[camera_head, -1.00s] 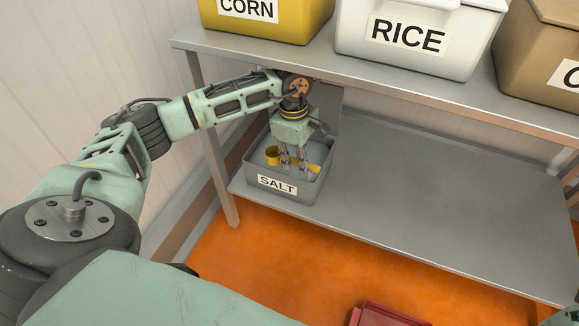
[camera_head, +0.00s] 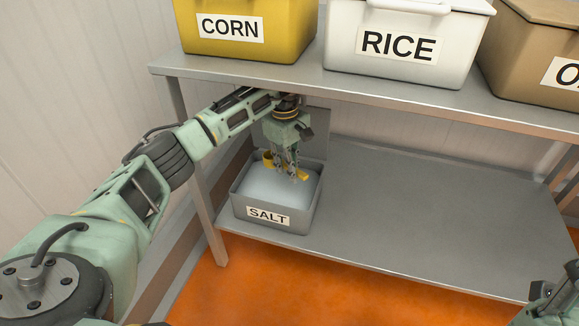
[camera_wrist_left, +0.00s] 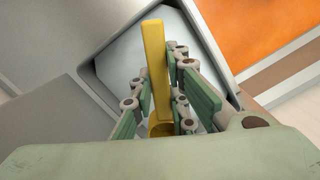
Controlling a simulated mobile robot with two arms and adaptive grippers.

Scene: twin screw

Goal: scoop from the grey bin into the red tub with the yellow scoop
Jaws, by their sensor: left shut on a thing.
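The grey bin (camera_head: 300,211), labelled SALT, stands on the lower shelf at its left end and holds a pale white fill. My left gripper (camera_head: 291,174) is over the bin, pointing down, and is shut on the yellow scoop (camera_head: 267,158). In the left wrist view the scoop's long handle (camera_wrist_left: 154,62) runs between the fingers, with its round cup partly hidden near the palm. I cannot tell whether the cup holds any salt. My right gripper (camera_head: 548,290) shows only in part at the lower right corner, its fingers unclear. The red tub is out of view now.
A steel upper shelf (camera_head: 390,92) lies close above my left wrist. It carries a yellow CORN bin (camera_head: 245,48), a white RICE bin (camera_head: 398,65) and a brown bin (camera_head: 530,75). The lower shelf (camera_head: 420,220) right of the salt bin is bare.

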